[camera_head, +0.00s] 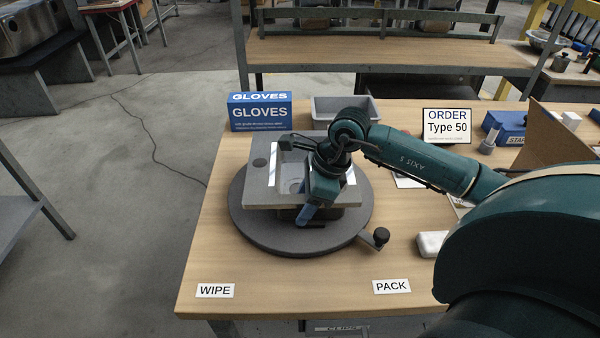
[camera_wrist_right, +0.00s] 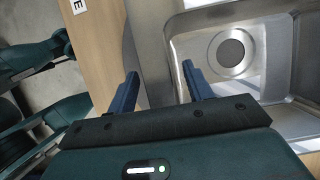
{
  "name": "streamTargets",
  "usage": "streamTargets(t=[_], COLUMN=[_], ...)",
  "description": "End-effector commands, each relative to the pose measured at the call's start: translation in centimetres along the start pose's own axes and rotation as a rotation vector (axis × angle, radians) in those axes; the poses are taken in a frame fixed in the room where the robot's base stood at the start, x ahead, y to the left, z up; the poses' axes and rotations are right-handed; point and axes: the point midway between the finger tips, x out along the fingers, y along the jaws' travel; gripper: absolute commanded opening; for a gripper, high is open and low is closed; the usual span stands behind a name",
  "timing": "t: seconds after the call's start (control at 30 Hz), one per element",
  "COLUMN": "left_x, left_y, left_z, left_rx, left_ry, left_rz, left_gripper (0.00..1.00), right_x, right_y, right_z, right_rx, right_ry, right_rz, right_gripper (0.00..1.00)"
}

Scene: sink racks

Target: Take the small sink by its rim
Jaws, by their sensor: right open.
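The small sink (camera_head: 262,190) is a grey metal basin with a flat rim, resting on a round dark turntable (camera_head: 250,235) on the wooden table. Its basin and round drain (camera_wrist_right: 231,52) show in the right wrist view. My right gripper (camera_head: 308,213) is at the sink's near side, pointing down and hiding part of the rim. In the right wrist view my right gripper (camera_wrist_right: 160,76) is open, with its blue fingers apart. The rim edge appears to lie between them, one finger at the basin side and one outside. Contact cannot be told. My left gripper is not in view.
A blue gloves box (camera_head: 260,112) and a grey bin (camera_head: 322,110) stand behind the sink. An order sign (camera_head: 446,125) stands right of them. A turntable handle (camera_head: 381,236) sticks out at right. A white block (camera_head: 431,244) lies near my right arm.

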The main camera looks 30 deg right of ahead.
Motion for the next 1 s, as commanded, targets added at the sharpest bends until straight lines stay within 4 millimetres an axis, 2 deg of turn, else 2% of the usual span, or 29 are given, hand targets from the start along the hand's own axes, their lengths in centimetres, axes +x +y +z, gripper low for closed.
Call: streamTargets(t=[0.43,1.0], left_x=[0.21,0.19], left_y=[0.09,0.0], left_z=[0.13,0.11], left_rx=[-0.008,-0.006], left_ry=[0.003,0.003], left_rz=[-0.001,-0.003], left_gripper=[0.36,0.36], right_x=[0.14,0.15], right_y=[0.01,0.0], right_z=[-0.05,-0.06], right_rx=[0.0,0.0], right_ry=[0.0,0.0], right_rz=[0.0,0.0], right_gripper=[0.51,0.05])
